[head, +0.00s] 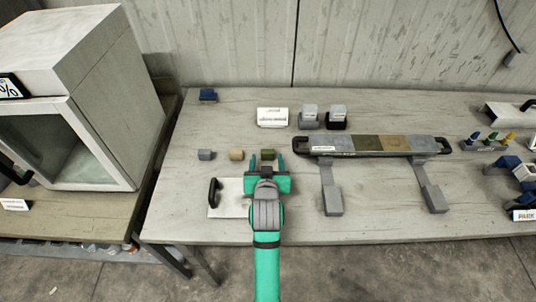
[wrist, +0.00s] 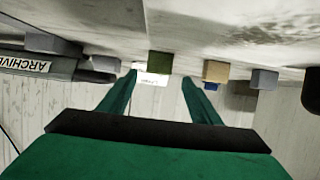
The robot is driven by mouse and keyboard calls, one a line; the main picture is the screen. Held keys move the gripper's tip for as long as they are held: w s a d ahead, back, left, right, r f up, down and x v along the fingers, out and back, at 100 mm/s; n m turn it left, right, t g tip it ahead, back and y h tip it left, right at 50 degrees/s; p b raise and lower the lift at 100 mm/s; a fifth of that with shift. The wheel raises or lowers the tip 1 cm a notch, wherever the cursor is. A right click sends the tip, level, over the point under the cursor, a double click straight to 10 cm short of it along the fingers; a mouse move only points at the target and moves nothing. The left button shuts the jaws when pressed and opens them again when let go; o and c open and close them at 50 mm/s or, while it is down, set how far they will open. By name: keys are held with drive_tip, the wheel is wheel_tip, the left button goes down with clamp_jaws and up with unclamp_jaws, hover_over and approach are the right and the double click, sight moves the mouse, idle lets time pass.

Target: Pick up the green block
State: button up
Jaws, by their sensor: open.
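The green block (head: 268,154) is a small olive-green cube on the workbench, at the right end of a row of three small blocks. My gripper (head: 267,161) is open, its two teal fingers pointing toward the back wall. In the head view the block shows at the fingertips. In the wrist view, which looks upside down, the green block (wrist: 160,63) appears in the gap between the fingertips (wrist: 159,77), with room on both sides. I cannot tell how far it reaches between the fingers. Nothing is held.
A tan block (head: 236,155) and a grey block (head: 205,154) sit left of the green one. A white plate with a black handle (head: 214,192) lies beside my gripper. A long rack with coloured panels (head: 372,145) stands to the right. A white label (head: 272,117) stands behind.

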sight(268, 152)
drive_tip(key=x, duration=0.4)
drive_tip(key=shift+w+d, duration=0.1)
drive_tip(key=shift+w, duration=0.05)
drive_tip(key=c, duration=1.1)
